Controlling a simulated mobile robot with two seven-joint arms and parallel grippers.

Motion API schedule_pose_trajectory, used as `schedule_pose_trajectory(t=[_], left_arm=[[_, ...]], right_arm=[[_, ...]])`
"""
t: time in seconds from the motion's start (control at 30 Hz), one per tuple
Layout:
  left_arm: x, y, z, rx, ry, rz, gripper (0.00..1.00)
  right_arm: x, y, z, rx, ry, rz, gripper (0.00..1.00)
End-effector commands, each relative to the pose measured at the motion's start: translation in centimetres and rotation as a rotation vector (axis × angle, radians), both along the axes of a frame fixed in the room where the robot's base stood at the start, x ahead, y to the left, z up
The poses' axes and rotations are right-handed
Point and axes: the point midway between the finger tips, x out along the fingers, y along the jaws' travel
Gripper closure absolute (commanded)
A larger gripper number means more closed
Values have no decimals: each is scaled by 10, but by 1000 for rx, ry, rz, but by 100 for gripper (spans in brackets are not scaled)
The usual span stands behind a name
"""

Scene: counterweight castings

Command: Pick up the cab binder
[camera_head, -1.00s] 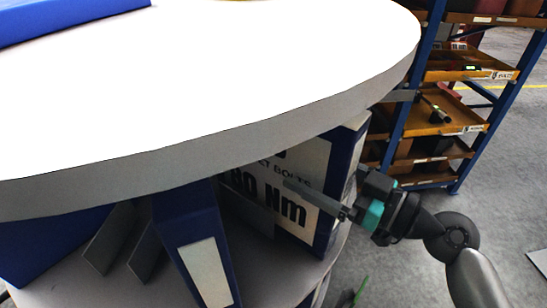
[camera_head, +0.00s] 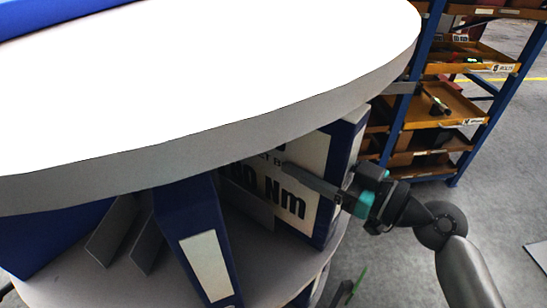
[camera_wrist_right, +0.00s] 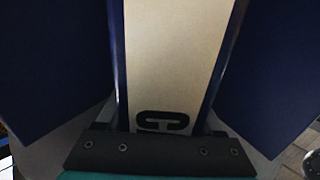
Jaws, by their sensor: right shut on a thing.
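A blue binder (camera_head: 343,148) with a large white label reading "Nm" on its side stands upright on the lower round shelf, under the white top. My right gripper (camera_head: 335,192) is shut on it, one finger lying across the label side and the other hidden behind. In the right wrist view my right gripper (camera_wrist_right: 172,75) has its fingers either side of the binder's pale spine label (camera_wrist_right: 175,50), which bears a black character. I cannot read the spine name, so I cannot tell for certain that this is the cab binder. My left gripper is out of view.
The thick white round top (camera_head: 230,80) overhangs the binder closely. Another blue binder (camera_head: 190,220) leans at the left, near grey dividers (camera_head: 147,247) on the lower shelf (camera_head: 262,262).

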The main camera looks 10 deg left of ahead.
Motion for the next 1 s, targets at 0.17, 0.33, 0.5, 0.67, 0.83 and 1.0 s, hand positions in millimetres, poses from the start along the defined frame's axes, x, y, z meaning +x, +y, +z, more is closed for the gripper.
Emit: schedule_pose_trajectory(t=[0.17, 0.33, 0.5, 0.67, 0.83, 1.0], left_arm=[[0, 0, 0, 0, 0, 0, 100], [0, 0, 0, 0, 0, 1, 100], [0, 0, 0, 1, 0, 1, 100], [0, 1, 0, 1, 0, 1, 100], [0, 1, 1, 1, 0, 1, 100], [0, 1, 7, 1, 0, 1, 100]], right_arm=[[0, 0, 0, 0, 0, 0, 90], [0, 0, 0, -1, 0, 0, 100], [0, 0, 0, -1, 0, 1, 100], [0, 0, 3, 6, -5, -1, 100], [1, 0, 5, 6, -5, -1, 100], [3, 2, 13, 7, -6, -4, 100]])
